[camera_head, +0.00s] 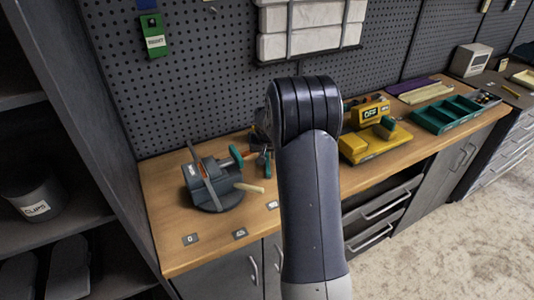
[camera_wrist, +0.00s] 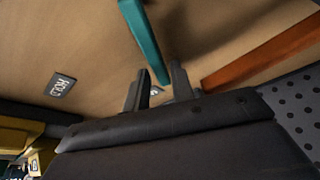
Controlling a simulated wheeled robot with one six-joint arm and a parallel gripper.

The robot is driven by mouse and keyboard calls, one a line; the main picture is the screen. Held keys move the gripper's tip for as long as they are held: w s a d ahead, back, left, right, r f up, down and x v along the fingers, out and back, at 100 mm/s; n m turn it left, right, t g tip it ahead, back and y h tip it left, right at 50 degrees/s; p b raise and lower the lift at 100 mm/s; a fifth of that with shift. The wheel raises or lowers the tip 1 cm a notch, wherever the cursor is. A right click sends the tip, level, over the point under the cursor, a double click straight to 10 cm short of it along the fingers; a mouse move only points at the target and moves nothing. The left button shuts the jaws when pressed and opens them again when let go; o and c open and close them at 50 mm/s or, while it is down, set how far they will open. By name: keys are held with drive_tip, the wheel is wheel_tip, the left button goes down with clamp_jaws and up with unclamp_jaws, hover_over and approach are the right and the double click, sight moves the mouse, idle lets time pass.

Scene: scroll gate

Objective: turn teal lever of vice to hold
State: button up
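A grey vice (camera_head: 208,186) stands on the wooden bench in the head view, with a teal lever (camera_head: 236,157) at its right side. In the wrist view a teal bar (camera_wrist: 143,38), which looks like the lever, runs down from the top edge. Its lower end lies between the two fingers of my gripper (camera_wrist: 160,82). The fingers are apart, one on each side of the bar; I cannot tell whether they touch it. A dark HOLD tag (camera_wrist: 60,85) lies on the bench to the left.
An orange bar (camera_wrist: 262,48) lies close on the right in the wrist view. A pale wooden piece (camera_head: 249,187) is beside the vice. A yellow device (camera_head: 373,142) and a green tray (camera_head: 447,114) stand farther right. A pegboard (camera_head: 190,85) rises behind the bench.

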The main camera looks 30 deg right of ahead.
drive_tip(key=shift+w+f, duration=0.1)
drive_tip(key=shift+f, duration=0.05)
clamp_jaws()
idle(0.4)
